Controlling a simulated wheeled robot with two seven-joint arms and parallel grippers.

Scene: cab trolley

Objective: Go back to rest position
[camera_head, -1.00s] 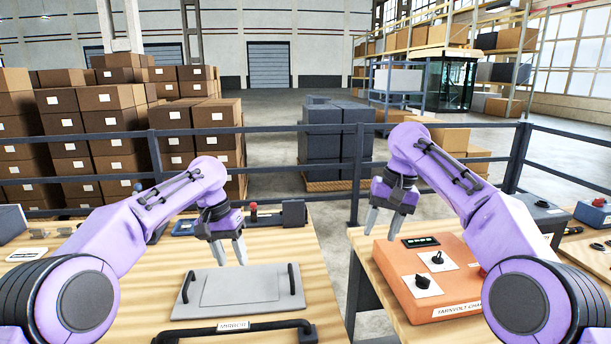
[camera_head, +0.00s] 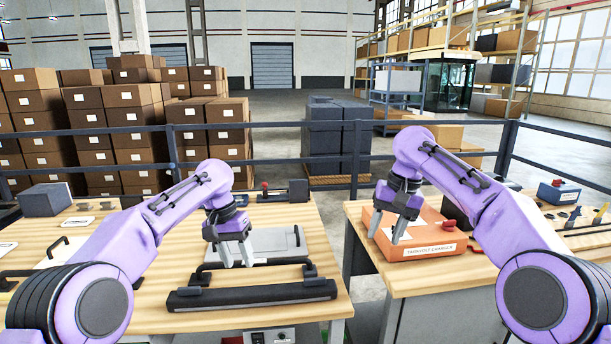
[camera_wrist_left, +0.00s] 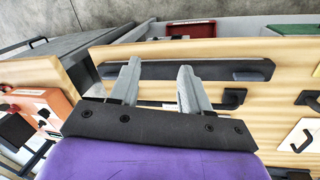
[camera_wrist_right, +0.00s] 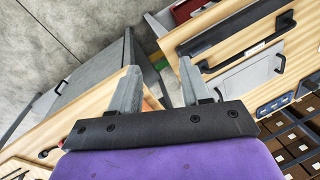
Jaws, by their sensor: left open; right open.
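My left gripper (camera_head: 236,254) is open and empty above the left wooden table, over the grey panel with black handles (camera_head: 268,242). Its two grey fingers stand apart in the left wrist view (camera_wrist_left: 156,86). My right gripper (camera_head: 386,230) is open and empty, in front of the orange charger box (camera_head: 432,238) on the right table in the head view. Its fingers are apart with nothing between them in the right wrist view (camera_wrist_right: 160,88). Both arms are bent, with the grippers pointing down.
A long black bar (camera_head: 252,294) lies along the front of the left table (camera_head: 190,322). A gap separates it from the right table (camera_head: 420,282). A dark railing (camera_head: 280,124) runs behind both tables. Stacked cardboard boxes (camera_head: 110,120) stand beyond it.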

